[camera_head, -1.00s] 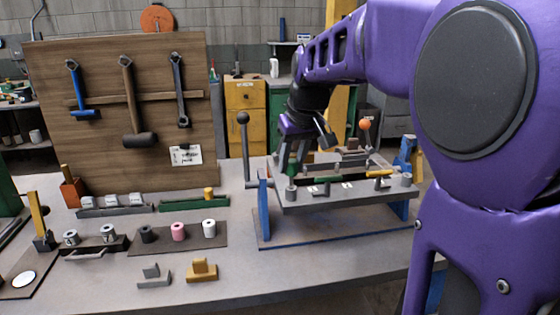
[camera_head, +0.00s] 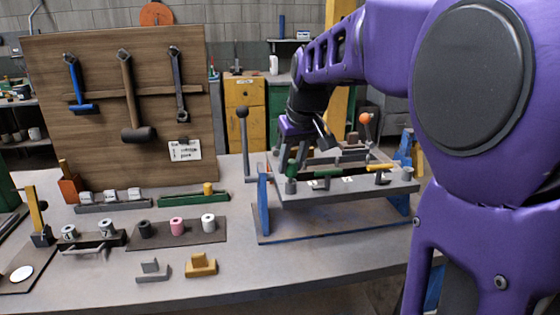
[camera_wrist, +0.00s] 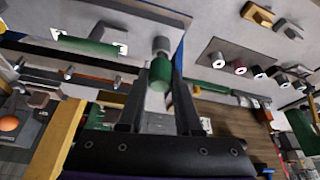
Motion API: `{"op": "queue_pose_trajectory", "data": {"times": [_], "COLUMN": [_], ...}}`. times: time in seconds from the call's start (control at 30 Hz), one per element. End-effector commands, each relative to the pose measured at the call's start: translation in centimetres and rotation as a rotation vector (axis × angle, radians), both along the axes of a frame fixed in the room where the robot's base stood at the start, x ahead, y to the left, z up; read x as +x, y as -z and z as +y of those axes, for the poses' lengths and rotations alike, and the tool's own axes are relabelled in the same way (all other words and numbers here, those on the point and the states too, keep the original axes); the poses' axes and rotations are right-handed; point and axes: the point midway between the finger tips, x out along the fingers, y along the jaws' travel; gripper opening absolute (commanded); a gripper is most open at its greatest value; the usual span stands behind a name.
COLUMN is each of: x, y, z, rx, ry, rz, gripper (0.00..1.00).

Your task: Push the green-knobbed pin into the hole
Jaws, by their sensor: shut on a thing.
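My gripper (camera_head: 291,162) is at the near left corner of the raised grey fixture plate (camera_head: 345,193). In the wrist view my gripper (camera_wrist: 164,80) has its two dark fingers closed around the green knob of the pin (camera_wrist: 159,84). The green knob also shows in the head view (camera_head: 291,171), just above a short grey cylinder (camera_head: 291,187) on the plate. A grey cylinder (camera_wrist: 160,45) lies in line with the knob in the wrist view. The hole is hidden, and I cannot tell how deep the pin sits.
A green handle (camera_head: 326,174) and a yellow handle (camera_head: 380,167) are on the plate to the right. An orange-balled lever (camera_head: 365,119) stands behind, and a dark-knobbed lever (camera_head: 243,113) stands left. Spools (camera_head: 177,226) and a tool board (camera_head: 100,150) are farther left.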

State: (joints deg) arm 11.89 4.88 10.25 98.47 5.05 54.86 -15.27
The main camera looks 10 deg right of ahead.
Motion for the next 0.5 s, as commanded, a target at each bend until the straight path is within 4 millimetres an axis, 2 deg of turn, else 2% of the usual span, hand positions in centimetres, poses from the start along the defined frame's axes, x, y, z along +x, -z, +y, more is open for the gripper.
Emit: {"op": "queue_pose_trajectory", "data": {"times": [0.5], "x": [0.03], "y": [0.95], "z": [0.00], "rx": [0.000], "ry": [0.000], "rz": [0.000], "gripper": [0.00]}}
